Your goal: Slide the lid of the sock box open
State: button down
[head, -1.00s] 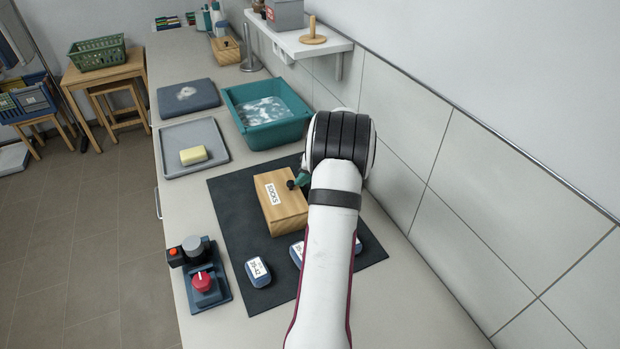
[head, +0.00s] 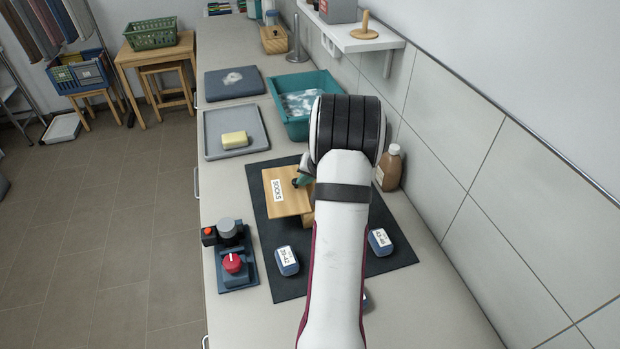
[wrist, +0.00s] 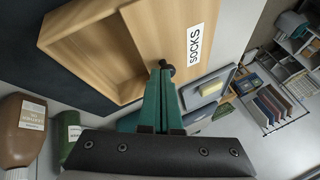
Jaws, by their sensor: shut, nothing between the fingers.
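In the wrist view the lid (wrist: 160,30) is offset from the box, and part of the open inside (wrist: 95,62) shows. In the head view my arm hides the box's right part and most of the gripper.
The box sits on a dark mat (head: 300,283) with small labelled blue pieces (head: 286,261) near it. A control unit with a red knob (head: 233,263) stands left. A brown bottle (head: 390,168) stands right, by the wall. A grey tray (head: 213,144) and teal basin (head: 297,128) lie behind.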

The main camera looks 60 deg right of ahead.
jog(key=shift+s, duration=0.1)
jog(key=s+a+r, duration=0.1)
jog(key=s+r, duration=0.7)
jog(key=r, duration=0.1)
jog(key=w+a+r+n+y, duration=0.2)
jog(key=w+a, duration=0.3)
jog(key=a, duration=0.5)
jog(key=w+a+r+n+y, duration=0.15)
jog(key=w+a, duration=0.25)
jog(key=a, duration=0.5)
jog(key=a+r+n+g+y, duration=0.2)
jog(key=a, duration=1.1)
jog(key=s+a+f+n+g, duration=0.2)
jog(key=s+a+n+g, duration=0.1)
jog(key=s+a, duration=1.2)
jog(key=shift+s+g+h, duration=0.35)
jog(key=shift+s+g, duration=0.05)
jog(key=shift+g, duration=0.3)
